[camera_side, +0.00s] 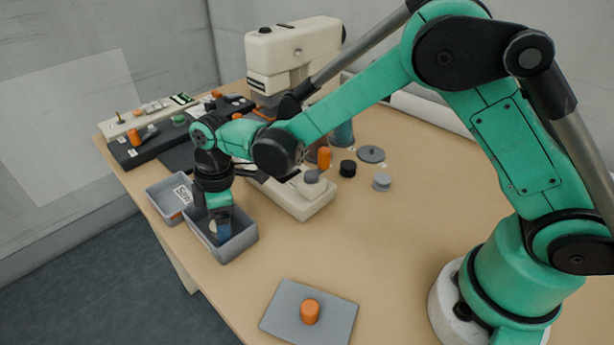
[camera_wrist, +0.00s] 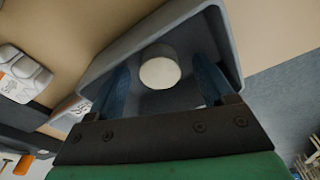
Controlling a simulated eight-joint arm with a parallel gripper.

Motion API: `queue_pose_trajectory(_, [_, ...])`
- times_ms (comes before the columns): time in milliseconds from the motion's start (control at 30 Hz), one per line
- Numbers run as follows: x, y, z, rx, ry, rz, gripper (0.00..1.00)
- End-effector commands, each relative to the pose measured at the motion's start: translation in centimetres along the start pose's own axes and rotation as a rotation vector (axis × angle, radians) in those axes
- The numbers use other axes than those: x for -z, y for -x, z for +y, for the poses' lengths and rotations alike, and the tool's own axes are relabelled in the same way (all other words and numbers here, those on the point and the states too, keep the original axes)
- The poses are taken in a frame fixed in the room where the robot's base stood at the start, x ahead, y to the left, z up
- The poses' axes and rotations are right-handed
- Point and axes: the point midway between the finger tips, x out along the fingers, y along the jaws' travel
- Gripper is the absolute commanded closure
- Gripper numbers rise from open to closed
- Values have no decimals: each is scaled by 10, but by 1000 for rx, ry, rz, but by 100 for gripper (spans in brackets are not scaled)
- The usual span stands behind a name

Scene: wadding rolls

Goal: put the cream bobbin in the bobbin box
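The cream bobbin (camera_wrist: 160,73) shows as a pale round end inside a grey open box (camera_wrist: 232,40), between my blue fingers in the wrist view. A gap shows on each side of it, so my gripper (camera_wrist: 163,92) is open around it and does not grip it. In the side view my gripper (camera_side: 220,228) reaches down into the front grey box (camera_side: 238,246), with part of the cream bobbin (camera_side: 213,227) beside a finger. I cannot tell whether the bobbin rests on the box floor.
A second grey box (camera_side: 160,193) with an orange item stands against the front one. An orange bobbin (camera_side: 310,311) stands on a grey plate (camera_side: 275,318). A cream sewing machine (camera_side: 290,50), dark and grey discs (camera_side: 371,154) and a control panel stand behind.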

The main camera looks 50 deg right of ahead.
Motion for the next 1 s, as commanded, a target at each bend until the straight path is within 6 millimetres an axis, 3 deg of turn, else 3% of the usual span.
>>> queue_pose_trajectory(233, [0,1,0,0,0,0,25])
queue_pose_trajectory(367, [0,12,0,0,0,0,25])
queue_pose_trajectory(800, [0,102,0,0,-1,0,25])
queue_pose_trajectory(1000, [0,121,0,-2,-5,1,25])
